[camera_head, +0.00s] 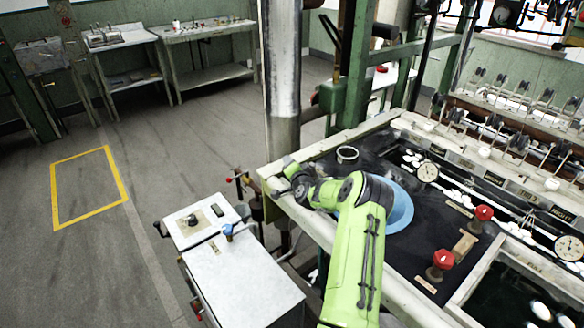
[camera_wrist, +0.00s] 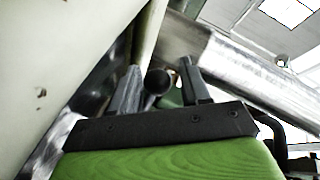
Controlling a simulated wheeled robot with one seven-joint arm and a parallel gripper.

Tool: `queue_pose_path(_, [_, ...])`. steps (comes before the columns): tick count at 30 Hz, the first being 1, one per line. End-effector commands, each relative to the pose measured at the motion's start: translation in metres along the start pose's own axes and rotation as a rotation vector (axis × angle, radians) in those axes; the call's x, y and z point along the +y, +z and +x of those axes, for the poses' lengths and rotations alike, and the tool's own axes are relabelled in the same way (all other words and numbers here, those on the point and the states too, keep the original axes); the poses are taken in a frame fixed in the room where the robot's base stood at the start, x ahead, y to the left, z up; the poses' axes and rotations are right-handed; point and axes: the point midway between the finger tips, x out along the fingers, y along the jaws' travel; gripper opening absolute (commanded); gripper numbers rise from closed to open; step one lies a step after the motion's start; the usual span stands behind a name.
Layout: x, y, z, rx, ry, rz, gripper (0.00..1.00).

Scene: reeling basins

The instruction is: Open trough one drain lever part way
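My gripper (camera_head: 282,182) is at the left outer corner of the dark-topped trough bench (camera_head: 330,236), low beside its pale rim. In the wrist view my gripper (camera_wrist: 159,66) has its two dark fingers spread apart. A dark round-ended knob (camera_wrist: 158,80) shows between them, seemingly the end of a lever. A gap shows between the knob and the right finger; I cannot tell whether the left finger touches it. The rest of the lever is hidden. In the head view my arm covers this spot.
A pale trough wall (camera_wrist: 60,60) is close on the left in the wrist view. A metal column (camera_head: 282,80) stands just behind my gripper. A red-tipped fitting (camera_head: 230,180) and a white cart (camera_head: 245,275) are to the left. A blue basin (camera_head: 398,208) lies behind my arm.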

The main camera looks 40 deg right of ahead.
Motion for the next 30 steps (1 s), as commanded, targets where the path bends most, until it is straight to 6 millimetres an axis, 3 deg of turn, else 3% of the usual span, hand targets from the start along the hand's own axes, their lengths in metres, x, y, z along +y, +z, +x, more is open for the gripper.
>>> queue_pose_path(9, [0.002,0.001,-0.001,-0.004,0.004,0.002,0.53])
queue_pose_path(13, [0.001,0.001,-0.013,-0.006,0.003,0.001,0.53])
queue_pose_path(27, [0.004,0.001,-0.13,-0.001,0.006,0.003,0.53])
queue_pose_path(30, [0.004,0.001,-0.147,-0.001,0.005,0.003,0.53])
